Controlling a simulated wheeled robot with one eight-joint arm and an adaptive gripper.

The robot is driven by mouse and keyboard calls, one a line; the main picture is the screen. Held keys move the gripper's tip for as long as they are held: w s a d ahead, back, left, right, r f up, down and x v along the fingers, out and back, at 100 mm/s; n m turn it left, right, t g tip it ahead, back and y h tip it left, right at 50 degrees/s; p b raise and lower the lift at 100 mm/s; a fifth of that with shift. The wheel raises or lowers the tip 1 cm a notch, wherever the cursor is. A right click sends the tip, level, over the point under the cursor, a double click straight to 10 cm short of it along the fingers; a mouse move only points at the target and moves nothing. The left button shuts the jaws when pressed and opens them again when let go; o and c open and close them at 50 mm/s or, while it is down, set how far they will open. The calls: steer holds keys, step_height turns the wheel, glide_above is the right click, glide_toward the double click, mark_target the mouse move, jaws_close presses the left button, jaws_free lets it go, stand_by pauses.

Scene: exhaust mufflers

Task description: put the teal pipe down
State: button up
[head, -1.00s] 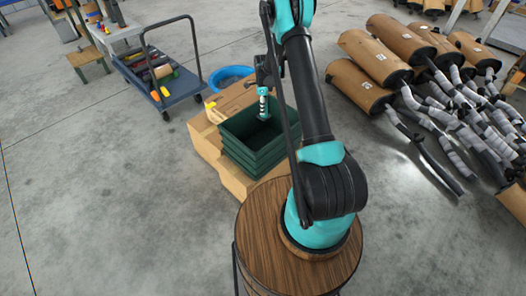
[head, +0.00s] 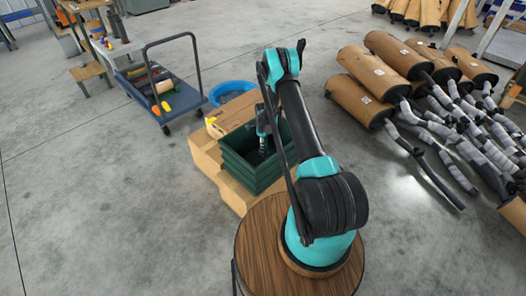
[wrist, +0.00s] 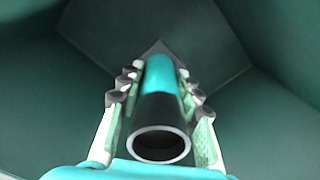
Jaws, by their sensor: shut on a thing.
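The teal pipe (wrist: 160,78) shows in the wrist view, with a dark band and a hollow dark end toward the camera. My gripper (wrist: 158,82) is shut on it, one finger on each side. In the wrist view green walls surround the pipe, and its far end points down toward the bottom of the dark green crate (wrist: 60,90). Whether that end touches the bottom I cannot tell. In the head view my gripper (head: 263,148) is down inside the crate (head: 238,172), and the pipe is too small and hidden to make out.
The crate stands on cardboard boxes (head: 208,160). A blue round tub (head: 232,88) is behind them. A blue cart (head: 165,98) stands to the left. Wrapped mufflers (head: 375,70) with bent pipes lie on the right. The floor at left is clear.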

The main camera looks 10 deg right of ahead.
steer(key=shift+f, duration=1.95)
steer(key=shift+f, duration=0.6)
steer(key=o, duration=1.1)
